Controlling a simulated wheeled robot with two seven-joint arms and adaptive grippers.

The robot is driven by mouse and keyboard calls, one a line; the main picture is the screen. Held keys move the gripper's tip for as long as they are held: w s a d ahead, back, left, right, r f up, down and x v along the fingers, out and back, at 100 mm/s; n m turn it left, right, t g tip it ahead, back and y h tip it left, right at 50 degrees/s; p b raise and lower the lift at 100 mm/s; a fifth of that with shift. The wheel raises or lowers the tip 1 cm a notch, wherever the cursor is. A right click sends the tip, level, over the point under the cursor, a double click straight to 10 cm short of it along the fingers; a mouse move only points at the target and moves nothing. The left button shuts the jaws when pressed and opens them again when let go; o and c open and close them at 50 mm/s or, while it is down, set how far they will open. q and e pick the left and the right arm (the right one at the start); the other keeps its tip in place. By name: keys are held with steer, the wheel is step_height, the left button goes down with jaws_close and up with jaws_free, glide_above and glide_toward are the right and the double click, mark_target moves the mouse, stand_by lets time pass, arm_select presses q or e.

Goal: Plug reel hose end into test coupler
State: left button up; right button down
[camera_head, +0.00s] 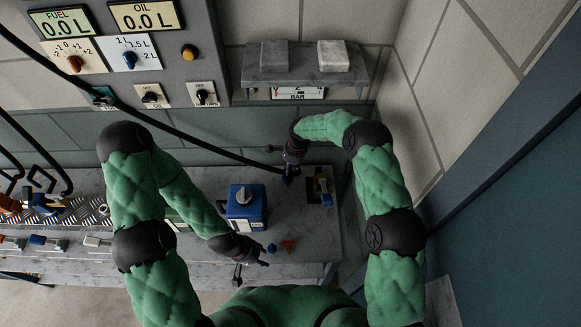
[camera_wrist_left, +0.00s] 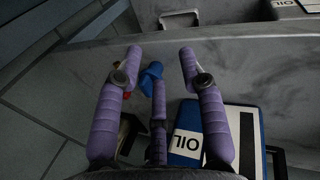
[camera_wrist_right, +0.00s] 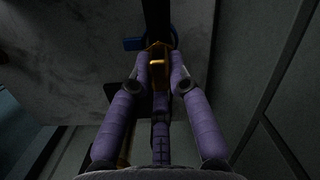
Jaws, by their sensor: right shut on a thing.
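My right gripper (camera_head: 290,172) is shut on the brass-coloured hose end (camera_wrist_right: 158,58) above the right part of the bench. The black reel hose (camera_head: 200,135) runs to it from the upper left. A dark fitting with a blue lever (camera_wrist_right: 133,43) lies beyond the fingertips in the right wrist view; whether it touches the hose end I cannot tell. A dark square with a yellow and blue fitting (camera_head: 323,186), possibly the test coupler, is just right of the gripper in the head view. My left gripper (camera_head: 248,272) is open and empty at the bench's front edge.
A blue OIL can (camera_head: 246,208) stands mid-bench, also in the left wrist view (camera_wrist_left: 188,142). A shelf (camera_head: 305,68) with two blocks and a gauge panel (camera_head: 120,60) are behind.

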steer(key=shift+f+b, duration=1.3)
steer(key=shift+f, duration=0.1)
steer(key=c, duration=1.1)
jaws_free()
steer(key=r, duration=0.4)
steer(key=d+r, duration=0.1)
steer(key=r, duration=0.3)
steer(key=d+r, duration=0.1)
steer(key=r, duration=0.3)
steer(key=shift+a, duration=0.1)
steer(key=o, duration=1.1)
steer(key=shift+r, duration=0.1)
